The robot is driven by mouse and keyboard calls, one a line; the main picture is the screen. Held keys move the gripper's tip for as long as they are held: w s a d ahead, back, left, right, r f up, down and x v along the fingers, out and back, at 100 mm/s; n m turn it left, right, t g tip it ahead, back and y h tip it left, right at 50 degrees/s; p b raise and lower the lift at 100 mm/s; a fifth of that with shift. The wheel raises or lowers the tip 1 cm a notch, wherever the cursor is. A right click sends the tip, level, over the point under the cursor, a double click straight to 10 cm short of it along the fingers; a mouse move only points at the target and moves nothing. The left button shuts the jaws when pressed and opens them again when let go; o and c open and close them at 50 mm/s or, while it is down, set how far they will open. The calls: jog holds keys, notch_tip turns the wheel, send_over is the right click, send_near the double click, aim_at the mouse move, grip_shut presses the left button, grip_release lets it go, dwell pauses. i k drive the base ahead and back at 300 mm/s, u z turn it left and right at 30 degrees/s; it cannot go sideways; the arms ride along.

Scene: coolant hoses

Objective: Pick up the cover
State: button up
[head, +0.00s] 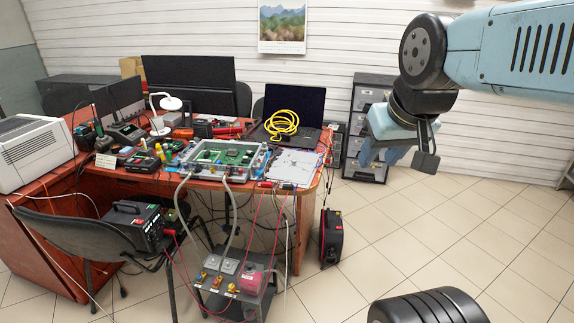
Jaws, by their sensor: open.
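A flat light-grey panel (296,163), which looks like the cover, lies on the right end of the wooden desk. It lies beside an open grey housing (212,158) with a green circuit board inside. Two grey hoses (181,198) run from the housing's front edge down to a dark unit on the floor. My gripper (396,158) is open and empty, raised in the air to the right of the desk and well apart from the panel. Small details on the panel are too small to tell.
A dark laptop with a coiled yellow cable (281,124) stands behind the panel. The dark unit (236,275) with coloured fittings stands below the desk front. Thin red and white cables hang off the desk edge. A black case (331,238) stands on otherwise clear floor at right.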

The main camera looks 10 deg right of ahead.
aim_at(296, 175)
jog(key=u, duration=0.4)
jog(key=i, duration=1.05)
jog(key=z, duration=0.45)
